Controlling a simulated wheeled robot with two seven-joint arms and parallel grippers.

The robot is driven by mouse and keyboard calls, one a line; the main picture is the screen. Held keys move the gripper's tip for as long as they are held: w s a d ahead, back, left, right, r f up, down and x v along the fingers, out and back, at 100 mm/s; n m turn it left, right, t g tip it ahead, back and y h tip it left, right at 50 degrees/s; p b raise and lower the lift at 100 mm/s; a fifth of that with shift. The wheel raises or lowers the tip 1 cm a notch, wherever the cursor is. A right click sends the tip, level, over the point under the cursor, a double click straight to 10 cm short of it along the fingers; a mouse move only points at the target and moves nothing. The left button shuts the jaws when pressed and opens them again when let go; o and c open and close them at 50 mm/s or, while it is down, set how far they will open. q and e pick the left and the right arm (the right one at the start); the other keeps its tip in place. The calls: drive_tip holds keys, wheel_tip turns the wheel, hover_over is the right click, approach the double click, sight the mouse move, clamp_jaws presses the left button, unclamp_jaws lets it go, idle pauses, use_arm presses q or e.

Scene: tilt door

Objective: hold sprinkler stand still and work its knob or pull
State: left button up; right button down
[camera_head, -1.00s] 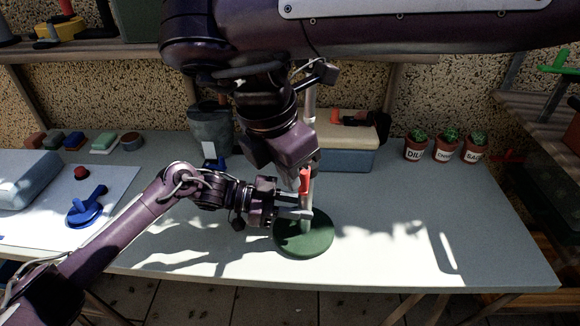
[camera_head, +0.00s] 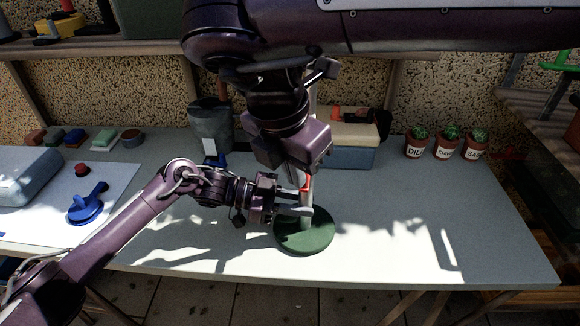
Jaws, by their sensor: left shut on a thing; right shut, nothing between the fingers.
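The sprinkler stand has a round dark green base (camera_head: 318,236) on the table and a thin grey upright post (camera_head: 308,197). A red part (camera_head: 305,182), likely its knob or pull, shows on the post just above my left gripper. My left gripper (camera_head: 303,211) comes in from the left and is shut on the post, low above the base. My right gripper (camera_head: 301,181) points down from above, beside the red part. It is shut with nothing held; its wrist hides the upper post and part of the red piece.
A blue-grey box with a tan lid (camera_head: 352,157) and a grey bucket (camera_head: 209,128) stand behind. Several labelled plant pots (camera_head: 447,146) are at the back right. A blue handled object (camera_head: 88,205) lies on the left. The table's right side is clear.

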drive_tip(key=shift+s+d+n+y, duration=0.1)
drive_tip(key=shift+d+n+y, duration=0.2)
drive_tip(key=shift+n, duration=0.65)
drive_tip(key=shift+d+n+y, duration=0.2)
drive_tip(key=shift+d+n, duration=0.2)
drive_tip(key=shift+n, duration=0.55)
drive_tip(key=w+d+n+y, duration=0.1)
drive_tip(key=w+d+n, duration=0.1)
drive_tip(key=d+n, duration=0.2)
drive_tip(key=shift+w+d+n+t, duration=0.15)
drive_tip(key=shift+d+n+t, duration=0.2)
drive_tip(key=shift+d, duration=0.45)
drive_tip(key=shift+a, duration=0.2)
